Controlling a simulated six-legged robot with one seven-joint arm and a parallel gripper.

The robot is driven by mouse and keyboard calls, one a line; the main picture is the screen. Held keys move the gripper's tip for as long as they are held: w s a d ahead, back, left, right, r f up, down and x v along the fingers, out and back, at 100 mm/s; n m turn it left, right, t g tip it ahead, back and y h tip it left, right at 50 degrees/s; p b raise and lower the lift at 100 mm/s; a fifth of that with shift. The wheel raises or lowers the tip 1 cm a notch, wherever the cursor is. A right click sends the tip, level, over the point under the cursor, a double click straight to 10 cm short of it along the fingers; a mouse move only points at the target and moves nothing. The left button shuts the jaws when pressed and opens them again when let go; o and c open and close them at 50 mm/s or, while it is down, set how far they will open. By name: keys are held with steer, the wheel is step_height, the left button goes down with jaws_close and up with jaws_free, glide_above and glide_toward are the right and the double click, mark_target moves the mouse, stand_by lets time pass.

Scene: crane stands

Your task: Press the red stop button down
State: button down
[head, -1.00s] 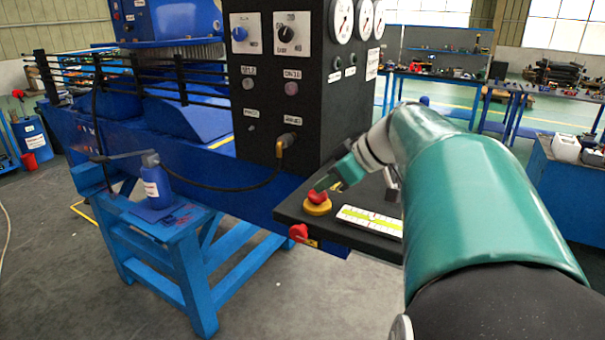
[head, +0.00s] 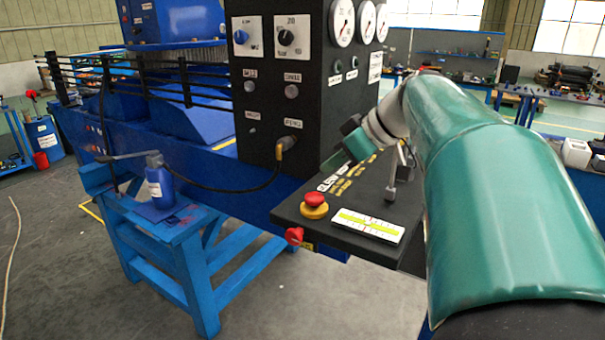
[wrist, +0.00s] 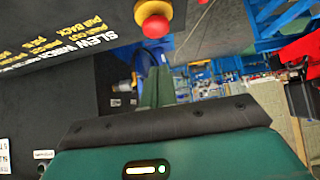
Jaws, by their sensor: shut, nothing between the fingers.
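The red stop button (head: 314,199) is a round mushroom head on a yellow collar (head: 314,212). It sits near the front left corner of the black control panel (head: 290,208). In the wrist view the red button (wrist: 156,27) is at the top, ahead of and apart from the fingertips. My teal gripper (head: 332,164) is shut and empty, above the panel, up and slightly right of the button in the head view. Its fingers show pressed together in the wrist view (wrist: 157,75). I cannot tell whether the button is pressed.
A second red knob (head: 294,235) is on the panel's front edge. A white-and-yellow label plate (head: 367,225) lies right of the button, with a metal lever (head: 392,180) behind it. The black gauge cabinet (head: 300,100) rises behind the panel.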

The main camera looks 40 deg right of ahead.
steer(key=v, duration=0.7)
steer(key=shift+r, duration=0.25)
steer(key=shift+s, duration=0.1)
steer(key=shift+a, duration=0.1)
